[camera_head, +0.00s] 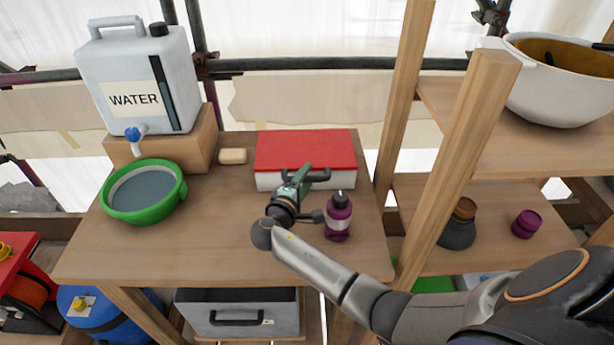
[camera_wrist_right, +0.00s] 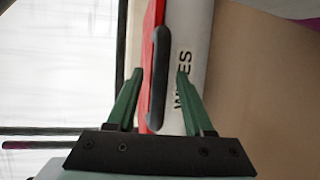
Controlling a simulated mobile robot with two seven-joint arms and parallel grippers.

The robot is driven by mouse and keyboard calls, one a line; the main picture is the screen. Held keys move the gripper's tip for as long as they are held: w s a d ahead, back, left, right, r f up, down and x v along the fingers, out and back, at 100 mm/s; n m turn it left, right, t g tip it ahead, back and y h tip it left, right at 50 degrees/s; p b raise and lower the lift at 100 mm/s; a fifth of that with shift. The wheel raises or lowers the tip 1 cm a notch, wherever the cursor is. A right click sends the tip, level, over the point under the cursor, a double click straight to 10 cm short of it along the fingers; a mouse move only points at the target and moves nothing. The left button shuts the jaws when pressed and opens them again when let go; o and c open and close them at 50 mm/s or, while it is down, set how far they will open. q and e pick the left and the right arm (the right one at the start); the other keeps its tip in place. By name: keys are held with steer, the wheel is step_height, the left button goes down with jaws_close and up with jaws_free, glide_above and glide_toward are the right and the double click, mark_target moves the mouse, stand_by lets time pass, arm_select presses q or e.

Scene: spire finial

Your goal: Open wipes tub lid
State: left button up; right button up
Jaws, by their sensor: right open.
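The wipes tub is a white box (camera_head: 268,181) with a red lid (camera_head: 305,148), at the back right of the wooden table. The lid looks closed. A dark handle (camera_head: 319,175) is on the tub's front. My right gripper (camera_head: 302,171) is at that front, its green fingers by the handle. In the right wrist view the tub's white side (camera_wrist_right: 198,30) carries partly hidden lettering, and the red lid (camera_wrist_right: 147,40) lies beside it. The dark handle (camera_wrist_right: 159,75) shows between the two open fingers (camera_wrist_right: 160,72); contact cannot be told. My left gripper is out of view.
A purple bottle (camera_head: 338,217) stands close beside my right wrist. A green basin (camera_head: 143,191), a water container (camera_head: 136,75) and a soap bar (camera_head: 232,156) are on the left. Wooden shelf posts (camera_head: 460,150) rise on the right. The table's front left is clear.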

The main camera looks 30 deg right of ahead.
jaws_close()
stand_by(0.4)
stand_by(1.1)
